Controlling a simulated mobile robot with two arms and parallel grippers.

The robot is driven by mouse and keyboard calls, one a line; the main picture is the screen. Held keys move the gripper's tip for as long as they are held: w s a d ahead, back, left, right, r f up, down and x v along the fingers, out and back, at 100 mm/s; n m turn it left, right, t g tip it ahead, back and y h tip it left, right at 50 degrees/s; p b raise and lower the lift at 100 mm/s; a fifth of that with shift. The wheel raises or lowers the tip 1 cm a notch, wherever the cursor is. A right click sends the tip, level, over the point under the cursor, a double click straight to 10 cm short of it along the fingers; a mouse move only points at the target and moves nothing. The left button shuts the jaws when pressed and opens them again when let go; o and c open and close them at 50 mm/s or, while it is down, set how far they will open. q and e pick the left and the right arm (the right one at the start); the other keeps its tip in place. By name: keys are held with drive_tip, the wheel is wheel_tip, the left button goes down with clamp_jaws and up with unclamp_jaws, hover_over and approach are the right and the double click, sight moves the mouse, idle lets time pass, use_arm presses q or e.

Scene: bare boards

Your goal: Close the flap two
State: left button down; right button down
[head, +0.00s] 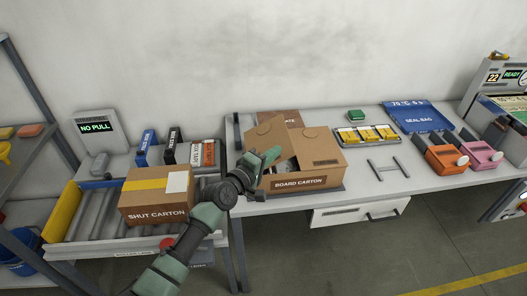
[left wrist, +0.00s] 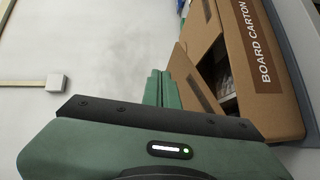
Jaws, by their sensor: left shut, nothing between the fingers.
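The brown board carton (head: 299,182) sits on the grey table with its label facing me. One flap (head: 262,137) stands up at its left and back. A wide brown panel (head: 318,148) slopes over its right side. Another panel with part of a label (head: 280,120) stands behind. I cannot tell which flap is flap two. My left gripper (head: 273,154) is shut and empty, over the carton's left part near the flaps; contact is unclear. In the left wrist view its closed fingers (left wrist: 160,77) point past the carton (left wrist: 283,100), whose dark inside shows through a gap.
A taped shut carton (head: 155,200) stands on the roller conveyor at the left. To the right are a tray of yellow packs (head: 366,136), a blue seal bag tray (head: 418,118), an orange device (head: 445,158) and a pink one (head: 482,153). The table's front right is mostly clear.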

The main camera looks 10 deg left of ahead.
use_arm(q)
drive_tip(key=w+d+f+m+g+y, duration=0.1)
drive_tip(key=d+f, duration=0.4)
drive_tip(key=f, duration=0.2)
drive_tip(key=shift+w+f+m+y, duration=0.2)
drive_tip(key=shift+f+m+y, duration=0.15)
drive_tip(key=shift+m+y, duration=0.05)
use_arm(e)
drive_tip(key=shift+d+r, duration=0.1)
drive_tip(key=shift+d, duration=0.2)
use_arm(q)
drive_tip(key=shift+d, duration=0.15)
use_arm(e)
drive_tip(key=shift+a, duration=0.15)
use_arm(q)
drive_tip(key=shift+r, duration=0.1)
